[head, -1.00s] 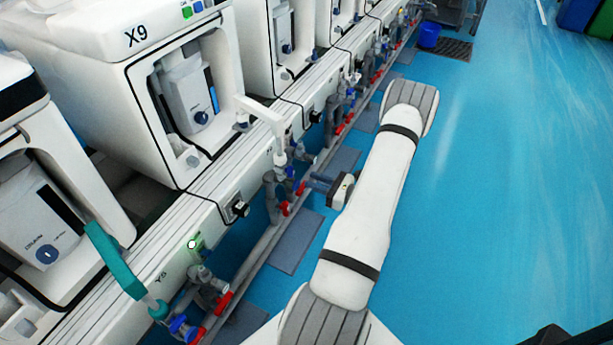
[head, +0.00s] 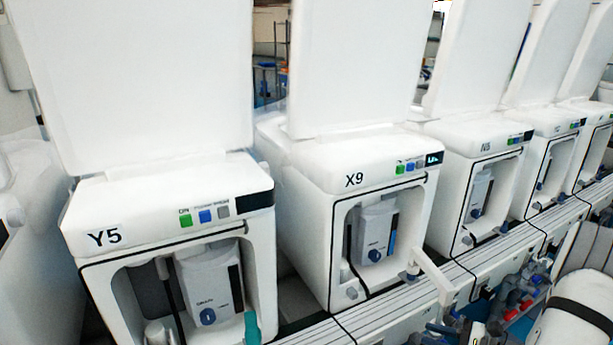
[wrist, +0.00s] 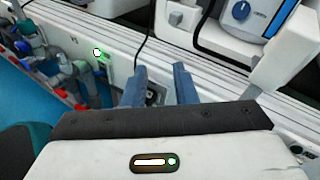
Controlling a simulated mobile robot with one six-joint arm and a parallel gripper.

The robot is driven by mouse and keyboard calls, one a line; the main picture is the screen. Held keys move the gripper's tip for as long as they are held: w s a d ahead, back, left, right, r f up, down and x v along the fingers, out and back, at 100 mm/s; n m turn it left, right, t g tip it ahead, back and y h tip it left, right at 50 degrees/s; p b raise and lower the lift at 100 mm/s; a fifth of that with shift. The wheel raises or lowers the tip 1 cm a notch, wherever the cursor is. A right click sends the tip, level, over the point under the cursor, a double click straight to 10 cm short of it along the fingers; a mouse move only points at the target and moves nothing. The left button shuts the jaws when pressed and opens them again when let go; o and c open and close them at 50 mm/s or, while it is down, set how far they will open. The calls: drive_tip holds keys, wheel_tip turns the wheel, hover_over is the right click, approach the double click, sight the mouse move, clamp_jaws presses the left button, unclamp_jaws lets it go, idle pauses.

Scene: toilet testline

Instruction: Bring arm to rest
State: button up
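My gripper (wrist: 159,72) shows in the wrist view with its two blue-grey fingers apart and nothing between them. Its fingers point toward the white bench front (wrist: 200,62), where a black socket lies behind them; I cannot tell the exact gap. In the head view only a white part of my arm (head: 578,318) shows at the lower right edge. My gripper is outside that view.
White units Y5 (head: 165,215) and X9 (head: 365,170) stand in a row with others running right. A white lever (head: 433,272) juts out in front of X9. Pipes with red and blue valves (head: 515,305) run along the bench. A teal handle (head: 252,327) stands at Y5.

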drive_tip(key=s+a+r+n+g+h+p, duration=0.1)
drive_tip(key=s+a+r+n+g+p, duration=0.2)
drive_tip(key=a+r, duration=0.35)
drive_tip(key=s+a+r+n+g+h+p, duration=0.1)
drive_tip(key=a+r+n+g+p, duration=0.1)
drive_tip(key=a+r+n+g, duration=0.4)
drive_tip(key=s+a+r+n+g+h+p, duration=0.1)
drive_tip(key=s+a+r+n+h+p, duration=0.2)
drive_tip(key=r, duration=0.5)
drive_tip(key=s+a+r+n+h+p, duration=0.1)
drive_tip(key=s+r+n+h+p, duration=0.1)
drive_tip(key=r, duration=0.3)
drive_tip(key=s+a+r+n+t+h+p, duration=0.1)
drive_tip(key=s+a+r+n+h+p, duration=0.1)
drive_tip(key=s+r+n+p, duration=0.1)
drive_tip(key=s+a+r+n+t+h+p, duration=0.1)
drive_tip(key=s+a+r+n+h+p, duration=0.1)
drive_tip(key=r+n, duration=0.4)
wheel_tip(320, 180, up, 3)
drive_tip(key=shift+s+f+h+p, duration=0.15)
drive_tip(key=shift+s+h+p, duration=0.4)
drive_tip(key=shift+p, duration=0.4)
